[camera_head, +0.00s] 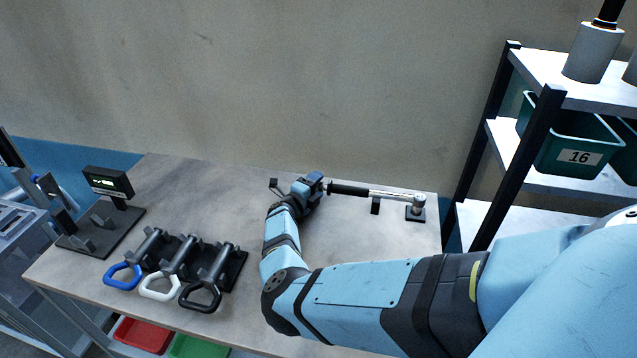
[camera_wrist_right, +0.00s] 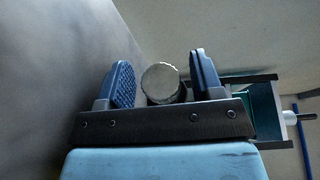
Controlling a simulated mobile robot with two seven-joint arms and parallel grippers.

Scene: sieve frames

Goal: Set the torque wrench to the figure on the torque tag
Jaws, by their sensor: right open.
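The torque wrench (camera_head: 392,194) lies level near the back right of the table, with its dark grip to the left and its silver shaft to the right. Its right end is at a small black base (camera_head: 416,214). My right gripper (camera_head: 316,186) is at the left end of the grip. In the right wrist view, the wrench's round ribbed end (camera_wrist_right: 161,83) sits between the two open, ridged fingers (camera_wrist_right: 160,86), with a gap visible toward the right finger. No torque tag can be made out for certain, and no figure is readable. My left gripper does not show.
A device with a lit display (camera_head: 108,183) stands at the table's left. A dark rack (camera_head: 236,262) holds tools with blue, white and black loop handles at the front. A shelf (camera_head: 545,100) with a green bin (camera_head: 570,150) stands at the right.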

